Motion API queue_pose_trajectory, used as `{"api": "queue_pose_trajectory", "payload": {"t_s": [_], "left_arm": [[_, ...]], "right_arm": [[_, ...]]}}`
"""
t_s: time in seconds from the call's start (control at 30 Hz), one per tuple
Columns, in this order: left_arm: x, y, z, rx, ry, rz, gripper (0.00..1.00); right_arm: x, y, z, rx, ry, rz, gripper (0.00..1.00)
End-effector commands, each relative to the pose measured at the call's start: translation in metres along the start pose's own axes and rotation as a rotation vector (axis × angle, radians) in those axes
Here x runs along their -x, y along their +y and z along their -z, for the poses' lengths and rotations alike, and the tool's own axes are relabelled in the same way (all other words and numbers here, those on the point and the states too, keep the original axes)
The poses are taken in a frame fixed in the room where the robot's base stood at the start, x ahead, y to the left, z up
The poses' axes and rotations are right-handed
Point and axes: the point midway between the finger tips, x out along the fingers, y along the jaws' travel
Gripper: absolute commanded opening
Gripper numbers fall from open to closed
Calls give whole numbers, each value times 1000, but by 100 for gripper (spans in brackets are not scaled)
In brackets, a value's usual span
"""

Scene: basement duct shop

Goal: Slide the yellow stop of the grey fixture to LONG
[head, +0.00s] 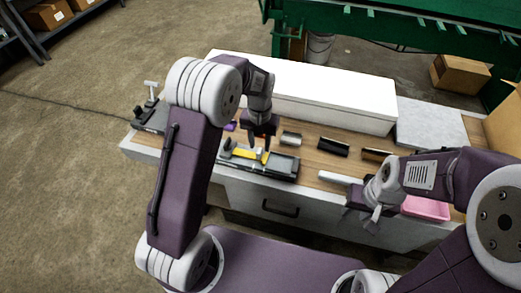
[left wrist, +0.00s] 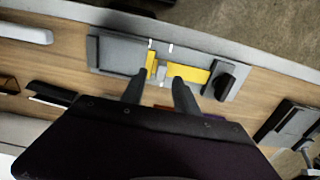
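The grey fixture (head: 284,167) lies on the wooden bench top, near its front edge. In the left wrist view the fixture (left wrist: 115,52) shows a yellow stop (left wrist: 151,62), an upright piece, and a flat yellow strip (left wrist: 188,72) beside it. A dark knob (left wrist: 224,83) sits at the strip's far end. I cannot read any LONG mark. My left gripper (head: 259,146) points down at the fixture; in its wrist view the gripper (left wrist: 158,92) is open, fingers apart, with the stop between them in the picture. Contact cannot be told. My right gripper (head: 371,212) hangs at the bench front, away from the fixture.
A long white box (head: 330,97) stands behind the fixture. Black and silver pieces (head: 333,147) lie to its right, with a white bar (head: 338,178) and pink tray (head: 426,208) further right. A dark stand device (head: 152,115) is at the bench's left end.

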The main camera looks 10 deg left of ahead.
Motion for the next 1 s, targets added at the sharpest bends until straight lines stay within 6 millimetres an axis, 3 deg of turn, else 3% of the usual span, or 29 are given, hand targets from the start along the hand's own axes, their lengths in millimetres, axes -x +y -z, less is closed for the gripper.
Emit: {"api": "queue_pose_trajectory", "payload": {"t_s": [0.2,0.53,0.57,0.7,1.0], "left_arm": [[-37,0,-1,0,-2,0,36],[-45,0,0,1,2,0,36],[-44,0,0,1,2,0,34],[-44,0,0,1,2,0,0],[-44,0,0,1,1,0,0]], "right_arm": [[0,0,0,0,0,0,36],[0,0,0,0,0,0,36],[0,0,0,0,0,0,36],[0,0,0,0,0,0,36],[0,0,0,0,0,0,36]]}}
